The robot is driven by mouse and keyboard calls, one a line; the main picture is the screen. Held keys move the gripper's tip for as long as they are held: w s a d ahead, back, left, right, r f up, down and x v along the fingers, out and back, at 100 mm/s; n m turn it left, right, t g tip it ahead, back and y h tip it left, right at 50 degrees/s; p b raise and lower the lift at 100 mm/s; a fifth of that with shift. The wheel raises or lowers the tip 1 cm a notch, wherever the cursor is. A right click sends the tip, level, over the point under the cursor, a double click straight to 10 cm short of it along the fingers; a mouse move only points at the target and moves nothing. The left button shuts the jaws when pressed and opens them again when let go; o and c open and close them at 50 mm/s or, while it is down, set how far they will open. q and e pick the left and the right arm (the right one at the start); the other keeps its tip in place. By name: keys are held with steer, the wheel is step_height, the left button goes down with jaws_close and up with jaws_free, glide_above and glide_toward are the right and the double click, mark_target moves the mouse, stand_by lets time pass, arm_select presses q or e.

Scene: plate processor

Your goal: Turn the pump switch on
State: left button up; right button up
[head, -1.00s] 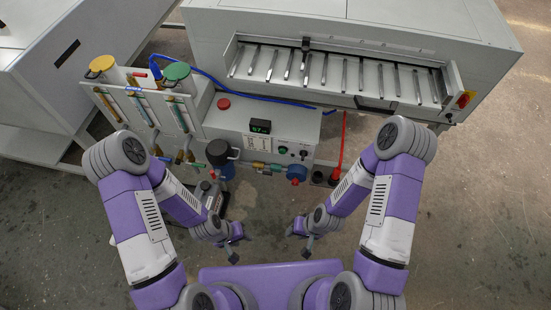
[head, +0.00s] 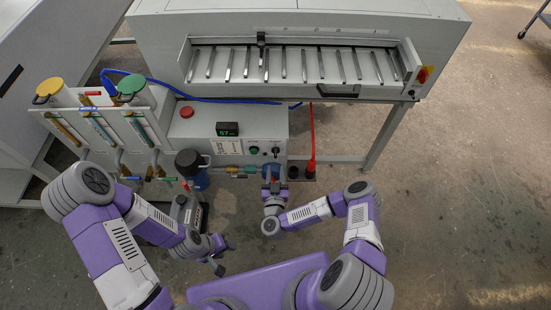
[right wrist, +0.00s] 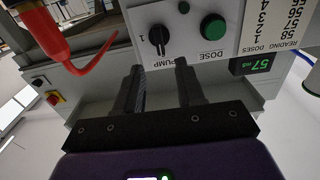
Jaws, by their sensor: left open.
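The pump switch is a black rotary knob (head: 276,152) on the front panel of the grey control box (head: 195,127). In the right wrist view the knob (right wrist: 158,40) shows close, above the lettering PUMP and beside a "1" mark. My right gripper (head: 271,185) is in front of the panel, below the knob in the head view. Its two fingers (right wrist: 160,82) are apart and empty, pointing towards the panel, with the knob beyond their tips and apparently not touched. My left gripper (head: 222,257) is open and empty, low over the floor area.
A green dose button (right wrist: 213,27) is beside the knob, and a green display (head: 228,129) is above. A dark blue-black bottle (head: 190,167) stands left.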

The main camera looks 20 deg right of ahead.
mark_target(276, 154)
steer(key=b+x, duration=0.1)
steer(key=x, duration=0.4)
steer(key=shift+w+d+f+b, duration=0.1)
steer(key=shift+w+b, duration=0.1)
steer(key=shift+b, duration=0.15)
steer(key=shift+w+d, duration=0.15)
steer(key=shift+w, duration=0.45)
jaws_close()
